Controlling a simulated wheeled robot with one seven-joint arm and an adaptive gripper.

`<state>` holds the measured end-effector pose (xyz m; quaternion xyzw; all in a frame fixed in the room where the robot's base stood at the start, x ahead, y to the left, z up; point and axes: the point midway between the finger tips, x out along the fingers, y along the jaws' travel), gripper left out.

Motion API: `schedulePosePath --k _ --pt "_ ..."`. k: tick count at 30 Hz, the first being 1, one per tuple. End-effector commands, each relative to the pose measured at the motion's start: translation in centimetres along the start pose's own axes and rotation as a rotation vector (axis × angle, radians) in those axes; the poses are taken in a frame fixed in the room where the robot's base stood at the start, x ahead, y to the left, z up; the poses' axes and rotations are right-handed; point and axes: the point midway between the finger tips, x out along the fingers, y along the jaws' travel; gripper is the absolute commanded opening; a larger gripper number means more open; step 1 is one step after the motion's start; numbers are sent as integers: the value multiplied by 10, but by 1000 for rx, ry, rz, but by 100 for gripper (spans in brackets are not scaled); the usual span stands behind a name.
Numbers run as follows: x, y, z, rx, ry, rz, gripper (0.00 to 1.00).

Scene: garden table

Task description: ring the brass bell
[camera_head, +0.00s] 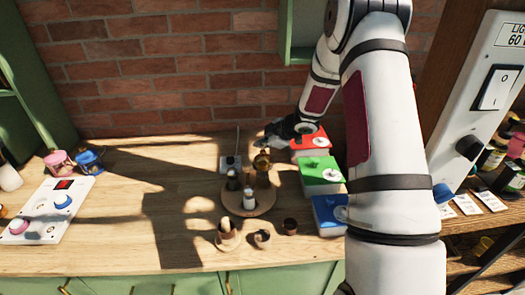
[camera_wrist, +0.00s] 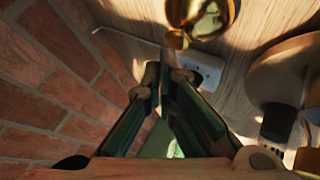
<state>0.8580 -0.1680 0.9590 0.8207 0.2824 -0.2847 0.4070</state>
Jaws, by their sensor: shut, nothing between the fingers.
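The brass bell (camera_head: 263,161) stands near the back of the wooden table, behind the round wooden tray. In the wrist view its shiny gold body (camera_wrist: 207,14) is cut off by the top edge, with a small brass knob (camera_wrist: 177,40) below it. My gripper (camera_head: 270,143) is close behind the bell in the head view. In the wrist view my gripper (camera_wrist: 165,78) is shut and empty, its fingertips just below the knob. I cannot tell whether they touch it.
The round tray (camera_head: 262,208) holds dark and pale bottles. A small white box (camera_head: 230,163) with a thin upright rod stands left of the bell. Red (camera_head: 310,143), green (camera_head: 321,174) and blue (camera_head: 328,213) boxes line the right. The brick wall (camera_head: 170,75) is close behind. The table's left middle is clear.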

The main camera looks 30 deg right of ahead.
Motion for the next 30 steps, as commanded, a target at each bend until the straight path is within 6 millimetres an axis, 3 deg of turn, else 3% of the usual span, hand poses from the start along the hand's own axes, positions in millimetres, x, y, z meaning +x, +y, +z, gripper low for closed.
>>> schedulePosePath --k 21,30 --pt "-39 27 -28 -1 1 1 0" --pt "-42 30 -31 0 0 0 0"
